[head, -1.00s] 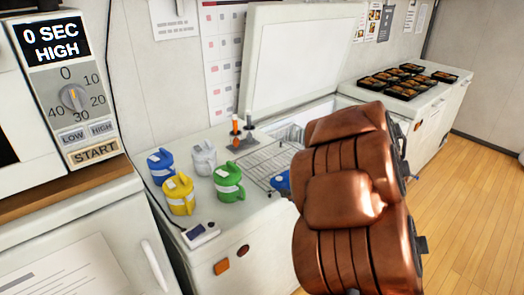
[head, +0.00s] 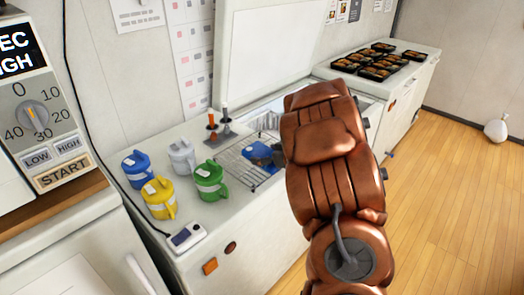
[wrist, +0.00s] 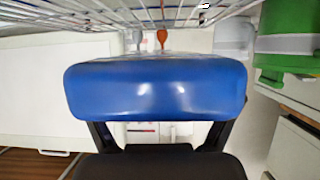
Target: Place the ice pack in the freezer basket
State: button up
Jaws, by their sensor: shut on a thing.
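My gripper (head: 277,155) is shut on the blue ice pack (head: 258,153). In the head view the pack appears over the wire basket (head: 232,163) at the freezer's open top, and my arm hides part of both. In the wrist view the ice pack (wrist: 157,90) fills the middle between my two dark fingers. Wires of the basket (wrist: 100,14) cross the top of that view, close to the pack. I cannot tell whether the pack touches the wires.
Blue, grey, yellow and green (head: 210,180) mugs stand left of the basket. Two upright handled tools (head: 218,130) stand behind it. The raised white lid (head: 265,50) is at the back. Food trays (head: 375,62) lie on the far right unit.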

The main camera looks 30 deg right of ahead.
aim_at(263, 144)
jog(key=w+d, duration=0.1)
jog(key=w, duration=0.1)
jog(key=w+d+p, duration=0.1)
jog(key=w, duration=0.1)
jog(key=w+d, duration=0.1)
jog(key=shift+w+f+p, duration=0.3)
jog(key=shift+w+p, duration=0.05)
jog(key=shift+w, duration=0.05)
jog(key=shift+f+p, duration=0.55)
jog(key=shift+f, duration=1.2)
jog(key=shift+f, duration=0.1)
jog(key=o, duration=1.2)
jog(key=shift+c, duration=0.2)
jog(key=b+v, duration=0.2)
jog(key=v, duration=0.8)
jog(key=shift+s+d, duration=0.1)
jog(key=shift+s, duration=0.1)
jog(key=shift+v, duration=0.85)
